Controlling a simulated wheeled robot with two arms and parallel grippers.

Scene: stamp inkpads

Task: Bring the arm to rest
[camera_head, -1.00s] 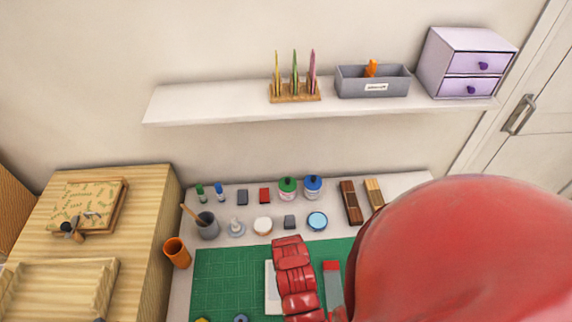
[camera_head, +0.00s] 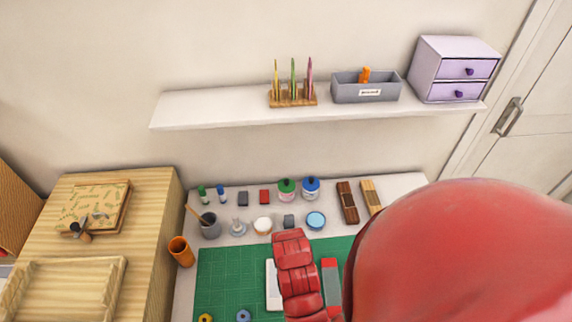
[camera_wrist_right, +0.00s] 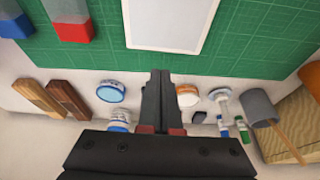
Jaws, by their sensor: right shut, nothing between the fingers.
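My right gripper (camera_wrist_right: 160,78) shows in the right wrist view with its dark fingers together and nothing between them. It is above the worktable, near the edge of the green cutting mat (camera_wrist_right: 100,38) and a white framed rectangle (camera_wrist_right: 168,22). In the head view my red right arm covers the lower right, and its fingertips cannot be made out. The green mat (camera_head: 228,275) and part of the white rectangle (camera_head: 272,285) show beside the arm. My left gripper is not in view.
Bottles, small blocks, a round blue-rimmed tin (camera_head: 316,220) and wooden pieces (camera_head: 347,202) line the table's back. A wall shelf (camera_head: 210,108) holds a grey bin (camera_head: 350,90) and purple drawers (camera_head: 450,68).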

